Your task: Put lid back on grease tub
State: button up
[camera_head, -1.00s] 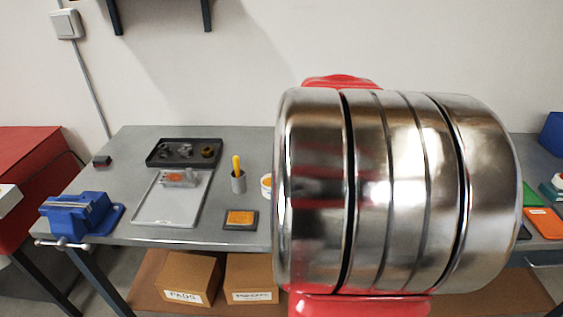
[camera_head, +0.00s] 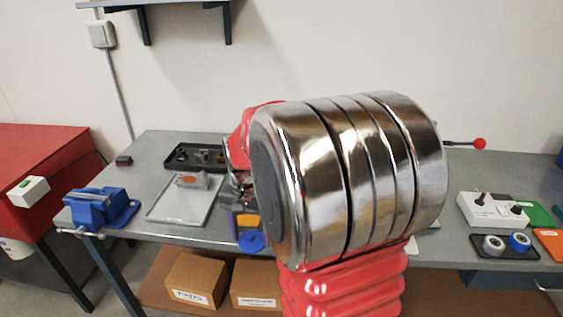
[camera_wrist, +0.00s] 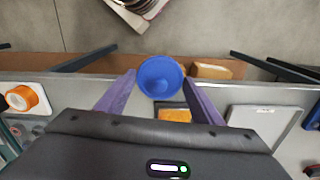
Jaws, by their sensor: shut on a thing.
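A round blue lid (camera_wrist: 160,77) is between the purple fingers of my gripper (camera_wrist: 159,92) in the wrist view, and the gripper is shut on it. In the head view the lid (camera_head: 251,241) hangs under my gripper (camera_head: 243,218), over the bench's front part and left of my large shiny arm link. The grease tub cannot be made out now; my arm covers much of the bench's middle.
The grey bench (camera_head: 152,160) bears a blue vise (camera_head: 100,208), a pale tray (camera_head: 184,202), a black parts tray (camera_head: 180,161) and a yellow-orange block (camera_wrist: 174,114). An orange-and-white round thing (camera_wrist: 22,98) stands on a white pad. A control box (camera_head: 490,209) is at right.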

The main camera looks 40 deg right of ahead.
jog(key=w+a+f+n, duration=0.2)
jog(key=w+a+n, duration=0.3)
jog(key=w+a, duration=0.2)
jog(key=w+a+f+n, duration=0.3)
jog(key=w+a+n, duration=0.2)
jog(key=a, duration=0.5)
jog(key=w, duration=0.2)
jog(key=shift+w+f+n, duration=0.2)
jog(key=shift+w+n, duration=0.15)
jog(key=shift+n, duration=0.05)
jog(key=shift+s+a, duration=0.1)
